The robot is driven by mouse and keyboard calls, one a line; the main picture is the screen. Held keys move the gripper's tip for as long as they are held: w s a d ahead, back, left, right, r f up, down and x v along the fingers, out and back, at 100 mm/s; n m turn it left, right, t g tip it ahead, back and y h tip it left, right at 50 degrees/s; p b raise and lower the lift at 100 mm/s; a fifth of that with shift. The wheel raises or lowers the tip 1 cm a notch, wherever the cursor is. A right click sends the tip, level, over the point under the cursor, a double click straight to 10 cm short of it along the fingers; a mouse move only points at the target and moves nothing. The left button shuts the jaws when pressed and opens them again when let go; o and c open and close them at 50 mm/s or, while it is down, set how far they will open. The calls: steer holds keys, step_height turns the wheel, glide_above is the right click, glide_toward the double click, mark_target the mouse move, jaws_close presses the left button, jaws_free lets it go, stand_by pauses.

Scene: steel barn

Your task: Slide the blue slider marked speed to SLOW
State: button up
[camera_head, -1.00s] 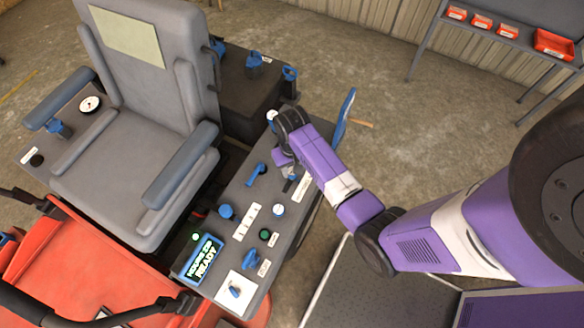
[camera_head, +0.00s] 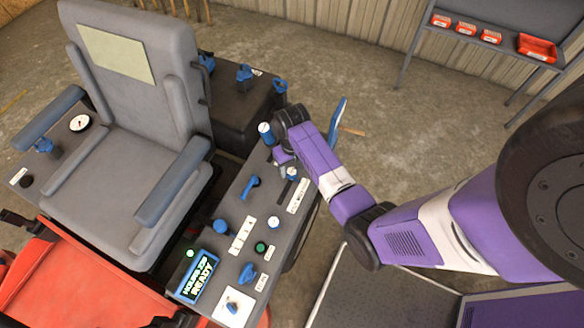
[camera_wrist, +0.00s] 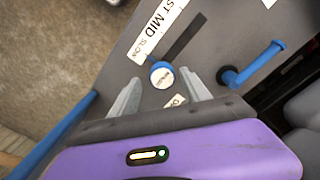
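The blue slider (camera_wrist: 162,75) has a round white cap with small unreadable lettering. In the wrist view it stands at the lower end of its dark slot (camera_wrist: 184,36), beside the SLOW end of the white label strip (camera_wrist: 157,28). MID and part of FAST show further up the strip. My gripper (camera_wrist: 161,82) is open, with one finger on each side of the slider and gaps between. In the head view, the slider (camera_head: 292,173) shows just below my gripper (camera_head: 284,162), whose fingers are small and partly hidden there.
A blue lever (camera_head: 250,185) stands beside the slider, also in the wrist view (camera_wrist: 250,66). Blue knobs, a green button (camera_head: 260,247) and a lit READY display (camera_head: 198,277) lie nearer on the console. A grey seat (camera_head: 130,150) stands left.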

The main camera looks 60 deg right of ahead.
mark_target(293, 171)
step_height(293, 171, up, 8)
steer(key=shift+f, duration=0.1)
stand_by(0.5)
stand_by(0.4)
steer(key=shift+s+a+f, duration=0.15)
steer(key=shift+a+f, duration=0.05)
steer(key=shift+f, duration=0.1)
steer(key=s+a+f+n+t+h, duration=0.1)
steer(key=s+a+n+t, duration=0.2)
steer(key=a, duration=0.4)
steer(key=s+a+f+n+t+h, duration=0.1)
steer(key=s+a+t+h, duration=0.1)
steer(key=s+a+t, duration=0.3)
steer(key=s+a+r+n+t+y, duration=0.1)
steer(key=s+a+r+t, duration=0.1)
steer(key=r, duration=0.6)
steer(key=s+a+r+n+t+y+b, duration=0.1)
steer(key=s+a+r, duration=0.3)
steer(key=r, duration=0.5)
steer(key=s+a+r+n+t+y, duration=0.1)
steer(key=s+a+r+t, duration=0.2)
steer(key=r, duration=0.5)
steer(key=shift+s+a+r+t, duration=0.3)
steer(key=shift+a+t, duration=0.2)
steer(key=shift+a, duration=0.7)
